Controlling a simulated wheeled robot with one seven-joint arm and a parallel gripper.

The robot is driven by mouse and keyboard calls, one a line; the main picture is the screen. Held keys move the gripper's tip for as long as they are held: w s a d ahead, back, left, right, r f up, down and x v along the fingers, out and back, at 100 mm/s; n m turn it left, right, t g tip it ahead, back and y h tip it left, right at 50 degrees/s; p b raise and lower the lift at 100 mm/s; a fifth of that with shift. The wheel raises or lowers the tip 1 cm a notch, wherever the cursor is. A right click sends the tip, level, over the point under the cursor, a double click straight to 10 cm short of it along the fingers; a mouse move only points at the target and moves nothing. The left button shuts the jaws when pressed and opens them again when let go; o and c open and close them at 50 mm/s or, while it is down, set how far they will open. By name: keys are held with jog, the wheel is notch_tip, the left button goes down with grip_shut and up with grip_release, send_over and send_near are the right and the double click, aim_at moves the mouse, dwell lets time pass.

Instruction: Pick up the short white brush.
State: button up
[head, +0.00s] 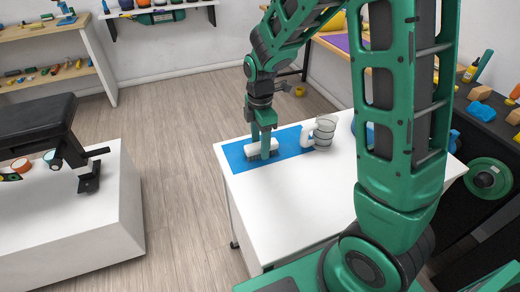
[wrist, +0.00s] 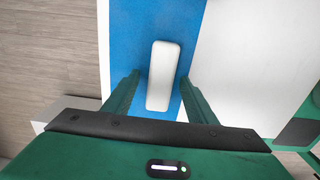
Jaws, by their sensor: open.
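The short white brush (head: 257,153) lies on the blue mat (head: 236,158) on the white table. In the wrist view it is a plain white block with rounded corners (wrist: 160,72), its long side running away from my gripper. No bristles show. My gripper (head: 265,150) points down over the brush in the head view and partly covers it. In the wrist view my gripper (wrist: 161,88) is open, with one finger on each side of the brush and a gap visible on both sides. I cannot tell the exact height of the fingertips.
A white curved item (head: 307,138) and a grey ribbed cup (head: 324,133) stand to the right of the brush. The front of the white table (head: 290,212) is clear. A dark bench (head: 490,125) with blocks and tools is at the right. Another white cabinet (head: 70,225) is at the left.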

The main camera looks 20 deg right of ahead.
jog(key=shift+f, duration=0.4)
jog(key=c, duration=1.3)
